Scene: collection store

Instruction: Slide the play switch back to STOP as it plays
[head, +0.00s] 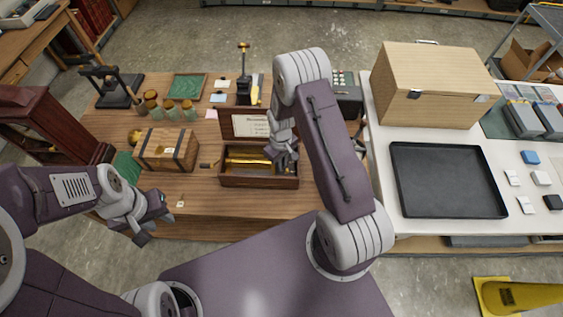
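A wooden music box (259,181) stands open near the front middle of the wooden table, with its lid raised and a pale printed label (250,125) inside the lid. A brass mechanism (247,162) lies inside it. The play switch is too small to make out. My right gripper (284,158) hangs over the right part of the box; I cannot tell whether it touches it, and its fingers are too small to read. My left gripper (153,226) is at the table's front left edge, away from the box, with its fingers apart and nothing between them.
A small banded wooden chest (166,149) stands left of the music box. Several corked jars (170,110) and a green mat (188,87) lie behind it. On the white table at right are a black tray (447,180) and a large wooden case (432,85).

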